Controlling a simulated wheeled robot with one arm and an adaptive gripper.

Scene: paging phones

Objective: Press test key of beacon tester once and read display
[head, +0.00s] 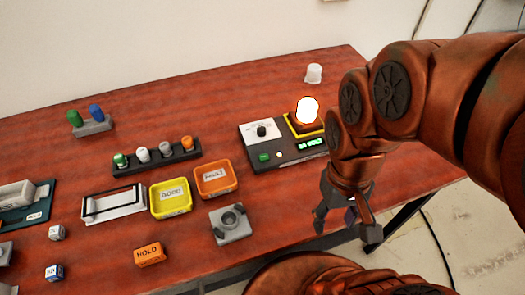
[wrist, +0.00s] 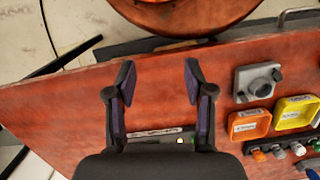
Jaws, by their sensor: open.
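The beacon tester (head: 288,153) is a dark box on the red table, with a white dial panel (head: 261,132), a green key (head: 264,157), a small pale button (head: 279,154) and a green-lit display (head: 309,143). The display characters are too small to read surely. A beacon glowing white (head: 307,111) stands in its yellow-edged socket. My gripper (head: 346,226) is open and empty, in front and right of the tester, apart from it. In the wrist view, the open fingers (wrist: 159,74) are over bare table; a strip of the tester (wrist: 155,134) shows between them, mostly hidden.
Left of the tester stand a yellow tray (head: 171,211), an orange tray (head: 232,191), a grey fixture (head: 230,237) and a rack of coloured beacons (head: 157,161). An orange HOLD block (head: 149,254) lies nearer. A white cup (head: 314,73) stands behind. The table's front edge is near my gripper.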

